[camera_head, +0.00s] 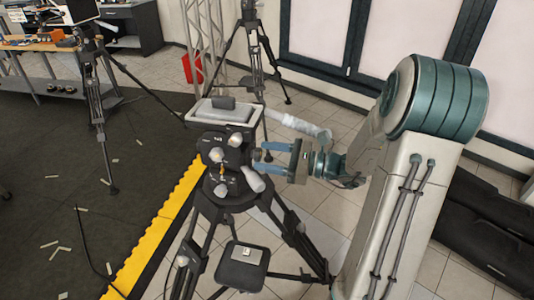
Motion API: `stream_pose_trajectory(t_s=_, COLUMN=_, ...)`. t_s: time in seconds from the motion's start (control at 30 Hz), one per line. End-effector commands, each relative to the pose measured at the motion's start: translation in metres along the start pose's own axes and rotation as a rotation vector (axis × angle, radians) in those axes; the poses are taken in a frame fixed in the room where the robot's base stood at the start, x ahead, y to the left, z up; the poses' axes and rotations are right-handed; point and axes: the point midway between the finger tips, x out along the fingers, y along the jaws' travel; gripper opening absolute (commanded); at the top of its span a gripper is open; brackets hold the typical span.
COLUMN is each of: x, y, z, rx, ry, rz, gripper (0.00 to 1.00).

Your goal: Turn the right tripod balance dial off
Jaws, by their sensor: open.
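The nearest tripod (222,190) stands upright in the middle, with a dark head and a pale grey top plate (223,116). Several round dials (216,155) are on the side of its head that faces the camera. I cannot tell which one is the balance dial, nor its setting. My gripper (261,153) comes in from the right, with its two blue fingers pointing left at the head's right side. The fingers are open and apart from each other. I cannot tell whether the fingertips touch the head. The head's right side is partly hidden.
A second tripod (95,100) stands at the left on a black mat (50,140) with a yellow edge (160,230). A third tripod (252,35) stands at the back by a truss (205,30). A workbench (50,45) is at upper left. Black cases (485,220) lie at right.

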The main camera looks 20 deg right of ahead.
Motion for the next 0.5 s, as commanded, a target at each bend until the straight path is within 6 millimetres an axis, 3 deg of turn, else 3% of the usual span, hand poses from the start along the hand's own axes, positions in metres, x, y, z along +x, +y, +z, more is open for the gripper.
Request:
stream_pose_trajectory(t_s=0.37, x=0.0061, y=0.0002, z=-0.0003, rx=0.000, ry=0.000, rz=0.000, gripper=0.55)
stream_pose_trajectory(t_s=0.5, x=0.0060, y=0.0002, z=-0.0002, rx=0.000, ry=0.000, rz=0.000, gripper=0.17)
